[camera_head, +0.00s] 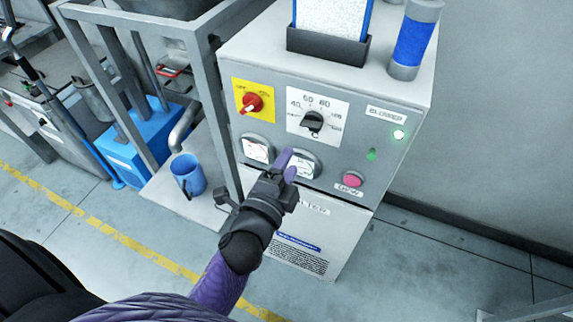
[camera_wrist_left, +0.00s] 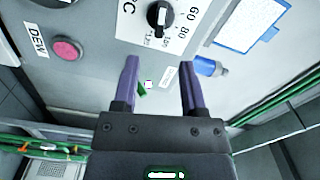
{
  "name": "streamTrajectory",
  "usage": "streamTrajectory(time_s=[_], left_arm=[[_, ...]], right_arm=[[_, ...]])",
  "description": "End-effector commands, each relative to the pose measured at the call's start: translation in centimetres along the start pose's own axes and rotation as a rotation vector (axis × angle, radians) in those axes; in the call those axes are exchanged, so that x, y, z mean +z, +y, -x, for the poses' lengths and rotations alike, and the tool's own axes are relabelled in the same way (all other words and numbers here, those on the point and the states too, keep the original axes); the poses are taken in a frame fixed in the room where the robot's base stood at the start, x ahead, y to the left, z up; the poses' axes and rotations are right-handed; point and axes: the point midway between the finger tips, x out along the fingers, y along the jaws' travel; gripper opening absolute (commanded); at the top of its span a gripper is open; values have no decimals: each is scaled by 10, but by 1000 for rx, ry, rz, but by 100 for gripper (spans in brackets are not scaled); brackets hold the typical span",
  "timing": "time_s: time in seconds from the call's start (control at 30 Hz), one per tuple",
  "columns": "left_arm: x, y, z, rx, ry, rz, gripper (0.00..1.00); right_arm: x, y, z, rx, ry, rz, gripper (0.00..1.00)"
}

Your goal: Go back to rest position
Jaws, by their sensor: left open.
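My left gripper (camera_head: 287,167) is open and empty in front of the grey control cabinet (camera_head: 235,62), near its gauges, in the head view. In the left wrist view its two purple fingers (camera_wrist_left: 159,65) stand apart with the panel behind them. The panel has a red knob on a yellow plate (camera_head: 251,103), a black dial (camera_head: 312,122), a pink button (camera_head: 353,179), a green switch (camera_head: 371,154) and a lit lamp (camera_head: 399,134). The dial (camera_wrist_left: 158,15) and the pink button (camera_wrist_left: 66,50) also show in the left wrist view. My right gripper is not visible.
A black holder (camera_head: 328,46) with a white and blue board and a blue-banded cylinder (camera_head: 415,40) stand on the cabinet. A grey frame (camera_head: 217,125) and a blue mug (camera_head: 187,174) are at its left. Floor is clear at lower right.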

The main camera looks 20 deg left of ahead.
Motion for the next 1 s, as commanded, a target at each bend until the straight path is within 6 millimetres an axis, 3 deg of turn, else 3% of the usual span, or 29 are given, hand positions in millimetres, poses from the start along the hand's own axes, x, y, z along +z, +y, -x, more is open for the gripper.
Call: streamTrajectory(time_s=[0.1, 0.47, 0.57, 0.67, 0.77, 0.8, 0.87, 0.9, 0.97, 1.0], left_arm=[[0, 0, 8, 0, 0, 0, 54], [0, 0, 8, -1, 0, -1, 54], [2, 17, 8, 33, -4, 26, 54], [13, 89, 14, 181, -34, 147, 54], [30, 194, 40, 410, -122, 337, 54], [37, 234, 56, 500, -174, 413, 54], [50, 290, 86, 630, -269, 520, 54], [58, 326, 110, 714, -344, 588, 54], [72, 374, 150, 829, -473, 681, 54], [82, 401, 178, 898, -568, 735, 54]], right_arm=[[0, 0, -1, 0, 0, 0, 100], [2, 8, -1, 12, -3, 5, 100], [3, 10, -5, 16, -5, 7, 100], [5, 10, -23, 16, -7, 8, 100], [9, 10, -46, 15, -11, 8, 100], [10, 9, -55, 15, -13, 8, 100], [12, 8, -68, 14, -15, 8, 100], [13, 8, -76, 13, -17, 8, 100], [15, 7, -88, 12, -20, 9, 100], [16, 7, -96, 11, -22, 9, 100]])
